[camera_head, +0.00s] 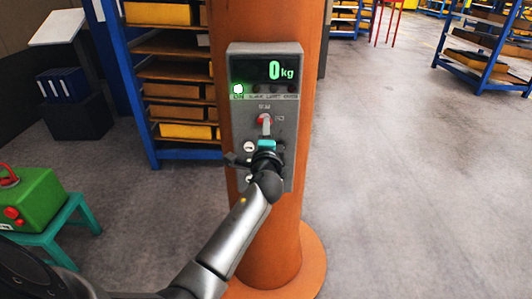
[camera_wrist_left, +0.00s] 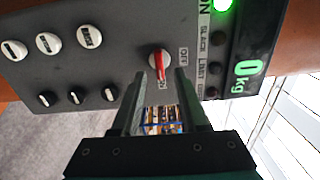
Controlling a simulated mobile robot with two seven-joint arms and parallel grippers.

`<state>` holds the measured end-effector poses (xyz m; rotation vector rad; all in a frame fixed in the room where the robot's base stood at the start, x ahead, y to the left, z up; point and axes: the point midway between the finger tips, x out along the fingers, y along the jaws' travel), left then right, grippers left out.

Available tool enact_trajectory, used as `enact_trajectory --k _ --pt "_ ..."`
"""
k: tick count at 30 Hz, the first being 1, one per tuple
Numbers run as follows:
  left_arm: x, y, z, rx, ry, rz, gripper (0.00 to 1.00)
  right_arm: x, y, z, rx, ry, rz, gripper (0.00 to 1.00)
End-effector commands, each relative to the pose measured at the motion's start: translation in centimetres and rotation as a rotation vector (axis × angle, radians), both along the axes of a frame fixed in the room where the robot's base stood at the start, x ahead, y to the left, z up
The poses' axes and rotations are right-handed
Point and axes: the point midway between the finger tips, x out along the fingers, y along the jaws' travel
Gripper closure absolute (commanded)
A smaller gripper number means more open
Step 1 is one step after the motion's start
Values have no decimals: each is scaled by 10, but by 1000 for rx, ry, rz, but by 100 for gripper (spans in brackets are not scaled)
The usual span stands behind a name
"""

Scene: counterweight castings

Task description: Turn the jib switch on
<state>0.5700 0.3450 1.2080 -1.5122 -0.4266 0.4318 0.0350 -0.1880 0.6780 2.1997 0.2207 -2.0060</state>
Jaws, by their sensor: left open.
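A green lamp (camera_head: 238,89) marked ON is lit, and the display (camera_head: 275,72) reads 0 kg. My left gripper (camera_head: 266,143) is just below the switch. In the wrist view its two fingers are apart, with the switch just beyond the tips; contact cannot be told. My right gripper is not in view.
Several white and black knobs (camera_wrist_left: 48,42) sit on the panel beside the switch. The orange column (camera_head: 275,225) stands on a round base. Left are a blue rack (camera_head: 128,85) and a green box (camera_head: 36,200) on a teal stool.

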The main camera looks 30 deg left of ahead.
Motion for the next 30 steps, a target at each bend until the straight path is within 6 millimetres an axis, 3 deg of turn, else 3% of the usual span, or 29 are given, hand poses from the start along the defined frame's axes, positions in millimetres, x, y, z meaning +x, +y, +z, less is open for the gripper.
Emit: enact_trajectory --k 18,30 --pt "-85 -52 -1 -2 1 1 56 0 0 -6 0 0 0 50" --pt "-100 -61 0 1 0 1 56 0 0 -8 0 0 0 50"
